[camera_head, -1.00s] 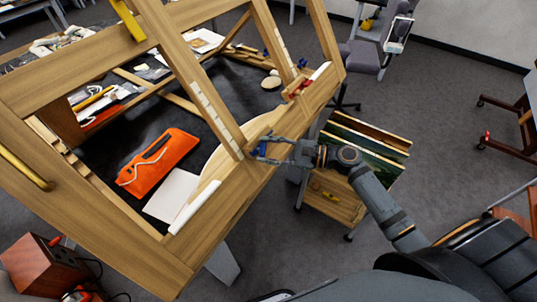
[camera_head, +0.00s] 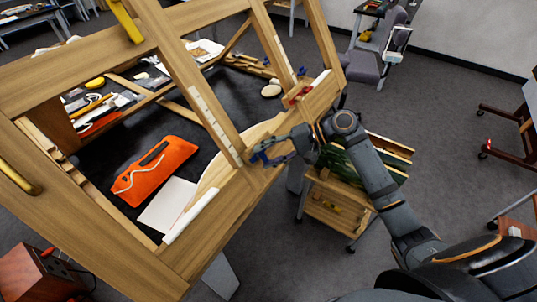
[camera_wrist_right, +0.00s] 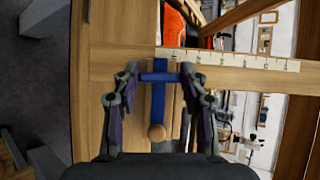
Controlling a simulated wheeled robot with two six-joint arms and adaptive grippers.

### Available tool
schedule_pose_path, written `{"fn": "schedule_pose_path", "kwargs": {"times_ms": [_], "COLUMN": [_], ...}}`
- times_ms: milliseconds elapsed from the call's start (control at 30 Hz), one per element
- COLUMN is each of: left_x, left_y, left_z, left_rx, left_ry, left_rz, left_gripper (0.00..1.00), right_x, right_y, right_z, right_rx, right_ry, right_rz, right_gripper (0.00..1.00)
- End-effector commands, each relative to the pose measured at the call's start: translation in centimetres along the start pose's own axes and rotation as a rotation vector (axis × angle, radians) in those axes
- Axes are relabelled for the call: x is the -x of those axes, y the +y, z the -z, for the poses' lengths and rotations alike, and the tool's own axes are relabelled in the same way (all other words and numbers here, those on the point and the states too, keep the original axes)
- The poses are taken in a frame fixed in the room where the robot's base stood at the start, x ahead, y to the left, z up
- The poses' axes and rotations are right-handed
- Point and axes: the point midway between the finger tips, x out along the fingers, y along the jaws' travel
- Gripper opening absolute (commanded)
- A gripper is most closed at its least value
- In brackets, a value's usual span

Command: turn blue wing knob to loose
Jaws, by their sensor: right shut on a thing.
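The blue wing knob (camera_head: 257,157) sits at the near right corner of the wooden frame, partly hidden by my right gripper (camera_head: 262,153) in the head view. In the right wrist view the knob (camera_wrist_right: 158,98) shows as a blue bar with a crosspiece at its top. My right gripper (camera_wrist_right: 159,76) has one finger on each side of that crosspiece and is shut on it. My left gripper is not in view.
The wooden frame's slanted posts (camera_head: 203,95) rise close to my right gripper. An orange pouch (camera_head: 152,170) and a white sheet (camera_head: 170,199) lie inside the frame. A wooden cart (camera_head: 340,210) stands below my right arm.

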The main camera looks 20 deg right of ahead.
Motion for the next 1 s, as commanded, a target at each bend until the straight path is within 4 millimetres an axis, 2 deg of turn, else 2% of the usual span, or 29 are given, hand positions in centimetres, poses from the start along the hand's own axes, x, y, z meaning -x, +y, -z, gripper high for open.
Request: {"fn": "schedule_pose_path", "kwargs": {"times_ms": [1000], "left_x": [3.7], "left_y": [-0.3], "left_z": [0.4], "left_rx": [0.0], "left_ry": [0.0], "left_rz": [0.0], "left_gripper": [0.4], "right_x": [-0.2], "right_y": [-0.4], "right_z": [-0.4], "right_rx": [0.811], "right_ry": [-0.007], "right_rz": [-0.512], "right_gripper": [0.12]}}
